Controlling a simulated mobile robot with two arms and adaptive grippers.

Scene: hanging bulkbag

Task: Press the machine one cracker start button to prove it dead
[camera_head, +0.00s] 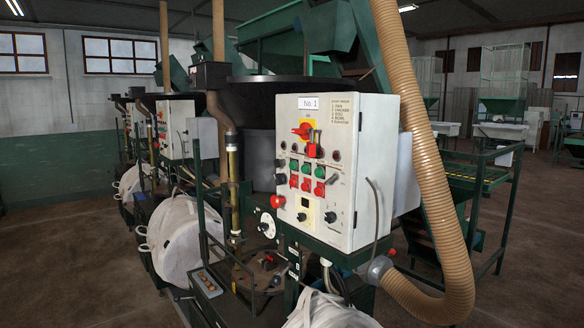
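The machine one control box (341,205) is a pale upright cabinet with a "No 1" label (311,102) at its top. A red rotary switch (303,131) sits on a yellow plate, with a red item (313,150) hanging just below it. Under these is a row of green buttons (307,168) above a row of red buttons (306,185). I cannot read which green button is the cracker start. A red mushroom button (277,201) sticks out at the box's lower left. Neither of my grippers is in view, and nothing touches the panel.
A ribbed tan hose (429,160) curves down close beside the box's right side. White bulk bags (174,238) and green frames crowd the left. A round-topped unit with a railing (257,275) stands below left of the panel. Bare floor (520,265) lies at the right.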

